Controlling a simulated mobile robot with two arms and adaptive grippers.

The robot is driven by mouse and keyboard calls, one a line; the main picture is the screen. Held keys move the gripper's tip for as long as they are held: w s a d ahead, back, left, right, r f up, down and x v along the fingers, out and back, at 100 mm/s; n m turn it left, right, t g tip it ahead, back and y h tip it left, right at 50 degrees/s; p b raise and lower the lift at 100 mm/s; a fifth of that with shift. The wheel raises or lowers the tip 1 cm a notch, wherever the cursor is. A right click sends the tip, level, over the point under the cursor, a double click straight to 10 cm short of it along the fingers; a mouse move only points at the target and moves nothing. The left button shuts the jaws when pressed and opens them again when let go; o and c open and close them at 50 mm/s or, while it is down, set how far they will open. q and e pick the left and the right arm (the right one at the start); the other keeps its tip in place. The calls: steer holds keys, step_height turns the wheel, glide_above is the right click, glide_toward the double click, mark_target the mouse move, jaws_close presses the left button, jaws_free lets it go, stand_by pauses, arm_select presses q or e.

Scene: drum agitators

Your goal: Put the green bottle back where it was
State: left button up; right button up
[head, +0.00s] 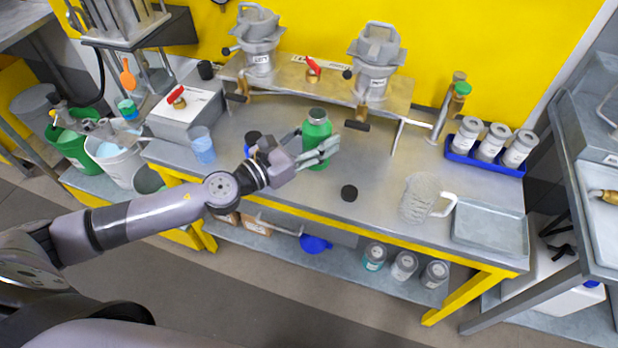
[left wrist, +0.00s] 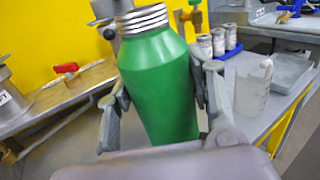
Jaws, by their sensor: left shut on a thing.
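The green bottle (head: 316,138) with a grey metal cap stands upright or nearly so over the middle of the metal workbench (head: 380,180). My left gripper (head: 318,152) is shut on the green bottle, its fingers on both sides of the bottle's body. In the left wrist view the green bottle (left wrist: 160,85) fills the middle, tilted in the picture, between the fingers of my left gripper (left wrist: 160,100). Whether the bottle's base touches the bench cannot be told. My right gripper is not in view.
A black round cap (head: 349,193) and a clear mug (head: 420,198) stand right of the bottle. A blue tray (head: 457,157) of jars and a metal tray (head: 490,229) are farther right. A blue cup (head: 202,145) is left. Two metal agitators (head: 259,45) stand behind.

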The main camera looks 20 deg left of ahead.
arm_select(q)
steer(key=w+a+r+p, duration=0.1)
steer(key=w+a+r, duration=0.2)
steer(key=w+r, duration=0.15)
steer(key=shift+h, duration=0.4)
steer(key=shift+w+f+b, duration=0.15)
steer(key=shift+f+b, duration=2.4)
steer(key=shift+f, duration=2.6)
steer(key=shift+w+f+b, duration=0.15)
steer(key=shift+f+b, duration=2.35)
steer(key=shift+f, duration=2.65)
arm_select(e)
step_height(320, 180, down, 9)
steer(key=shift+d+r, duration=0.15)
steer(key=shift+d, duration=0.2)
arm_select(q)
steer(key=shift+f+m, duration=0.1)
steer(key=shift+m, duration=0.2)
steer(key=shift+f+b, duration=0.15)
steer(key=shift+b, duration=0.15)
steer(key=o, duration=1.4)
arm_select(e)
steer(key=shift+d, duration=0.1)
